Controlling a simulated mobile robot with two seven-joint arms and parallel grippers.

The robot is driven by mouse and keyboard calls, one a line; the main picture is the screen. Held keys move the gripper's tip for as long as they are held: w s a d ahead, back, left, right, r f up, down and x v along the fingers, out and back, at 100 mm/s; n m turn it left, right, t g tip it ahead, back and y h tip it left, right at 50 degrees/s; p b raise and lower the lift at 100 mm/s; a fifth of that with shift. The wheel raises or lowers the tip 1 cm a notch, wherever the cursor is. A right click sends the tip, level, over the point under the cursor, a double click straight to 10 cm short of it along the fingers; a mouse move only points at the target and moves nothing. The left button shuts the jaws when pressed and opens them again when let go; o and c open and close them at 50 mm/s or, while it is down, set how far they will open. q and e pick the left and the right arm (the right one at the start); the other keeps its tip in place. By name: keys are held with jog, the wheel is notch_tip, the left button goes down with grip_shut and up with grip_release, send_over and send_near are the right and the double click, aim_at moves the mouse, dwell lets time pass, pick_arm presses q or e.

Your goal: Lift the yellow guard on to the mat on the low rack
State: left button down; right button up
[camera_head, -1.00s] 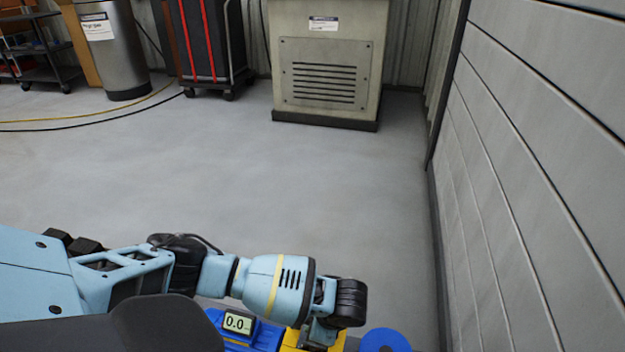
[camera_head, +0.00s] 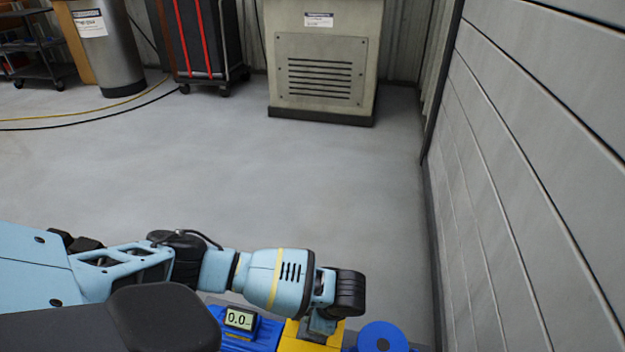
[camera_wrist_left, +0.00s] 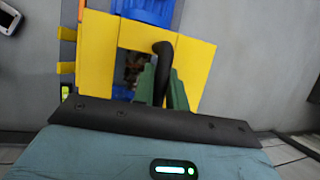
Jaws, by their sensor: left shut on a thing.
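The yellow guard (camera_head: 300,343) shows at the bottom edge of the head view, partly hidden by my left gripper (camera_head: 320,325). In the left wrist view the guard (camera_wrist_left: 195,72) is a yellow frame with a dark opening and a black curved handle (camera_wrist_left: 162,62). My left gripper (camera_wrist_left: 165,85) is shut on the guard at this handle. Blue machine parts (camera_wrist_left: 145,10) show beyond the guard. I cannot see the mat or the low rack clearly. My right gripper is not in view.
A blue unit with a "0.0" display (camera_head: 240,318) sits left of the guard, and a blue round part (camera_head: 382,338) sits right of it. A grey panelled wall (camera_head: 530,180) runs along the right. The floor (camera_head: 220,165) ahead is clear up to a vented cabinet (camera_head: 320,70).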

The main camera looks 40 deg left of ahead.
pick_arm(q)
jog(key=shift+w+r+p, duration=0.1)
jog(key=shift+r+p, duration=0.8)
jog(key=shift+r, duration=0.2)
